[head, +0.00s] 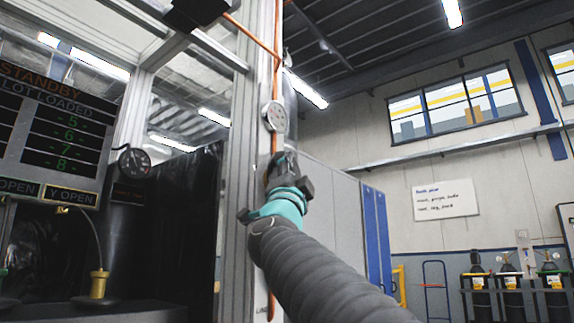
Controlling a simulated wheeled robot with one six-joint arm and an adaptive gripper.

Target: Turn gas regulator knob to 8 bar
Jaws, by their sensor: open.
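A round, pale-faced gauge (274,117) sits on the aluminium post, in line with an orange pipe (232,22) that comes down from above. Its reading is too small to make out. The regulator knob cannot be made out; the gripper covers the area just below the gauge. My gripper (281,162) is raised in front of the post, just below the gauge. Its dark fingers point up and away from me. It is open, and no held object is visible. Whether it touches anything is not clear.
A display panel (60,122) and a dark dial gauge (134,161) are at left. A brass fitting (99,284) with a hose stands on a dark surface. The aluminium post (238,130) is close beside my arm. Gas cylinders (509,285) stand far right.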

